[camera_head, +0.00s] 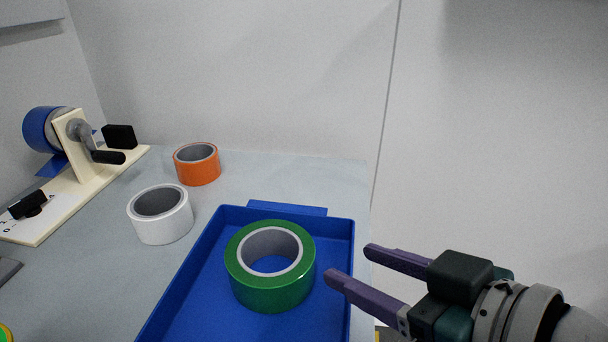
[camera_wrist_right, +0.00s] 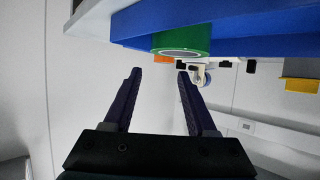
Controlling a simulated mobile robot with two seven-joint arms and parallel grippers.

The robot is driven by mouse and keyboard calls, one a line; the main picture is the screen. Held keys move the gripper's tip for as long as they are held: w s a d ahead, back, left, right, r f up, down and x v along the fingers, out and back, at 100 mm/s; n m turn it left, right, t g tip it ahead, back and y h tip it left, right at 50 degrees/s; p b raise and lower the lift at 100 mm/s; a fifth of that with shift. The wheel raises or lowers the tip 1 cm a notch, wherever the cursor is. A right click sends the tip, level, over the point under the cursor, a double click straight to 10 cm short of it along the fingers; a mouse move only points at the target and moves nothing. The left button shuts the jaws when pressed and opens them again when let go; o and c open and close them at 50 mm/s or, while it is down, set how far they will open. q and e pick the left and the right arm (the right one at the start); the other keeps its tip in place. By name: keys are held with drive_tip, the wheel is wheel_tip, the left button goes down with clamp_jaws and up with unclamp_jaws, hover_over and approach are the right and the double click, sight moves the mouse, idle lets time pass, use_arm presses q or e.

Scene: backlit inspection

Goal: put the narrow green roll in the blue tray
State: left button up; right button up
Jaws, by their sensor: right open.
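A green roll (camera_head: 270,266) with a pale core lies flat inside the blue tray (camera_head: 337,214), near its right wall. I cannot tell if it is the narrow one; no second full green roll shows for comparison. My right gripper (camera_head: 349,263) is open and empty, its fingers pointing left at the tray's right side, the nearer fingertip close to the roll. In the right wrist view, the open fingers (camera_wrist_right: 160,74) have nothing between them, and the green roll (camera_wrist_right: 181,43) shows beyond them against the blue tray (camera_wrist_right: 240,22). My left gripper is out of view.
A white roll (camera_head: 161,216) and an orange roll (camera_head: 197,164) stand left of the tray. A tape dispenser (camera_head: 85,150) with a blue roll stands at the far left. A green-yellow edge (camera_head: 5,335) is cut off at bottom left. A wall closes the back.

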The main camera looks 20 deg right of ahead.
drive_tip(key=s+g, duration=0.1)
drive_tip(key=s+a+f+g, duration=0.1)
drive_tip(key=s+g, duration=0.1)
drive_tip(key=s+a+f+g, duration=0.1)
drive_tip(key=s+g, duration=0.1)
drive_tip(key=shift+s+n, duration=0.15)
drive_tip(key=shift+n, duration=0.25)
drive_tip(key=s+d+m+g+h, duration=0.1)
drive_tip(key=s+d+g+h, duration=0.1)
drive_tip(key=s, duration=0.5)
drive_tip(key=shift+s+d+g, duration=0.25)
drive_tip(key=shift+d+g, duration=0.2)
drive_tip(key=shift+g, duration=0.65)
drive_tip(key=shift+s+r, duration=0.1)
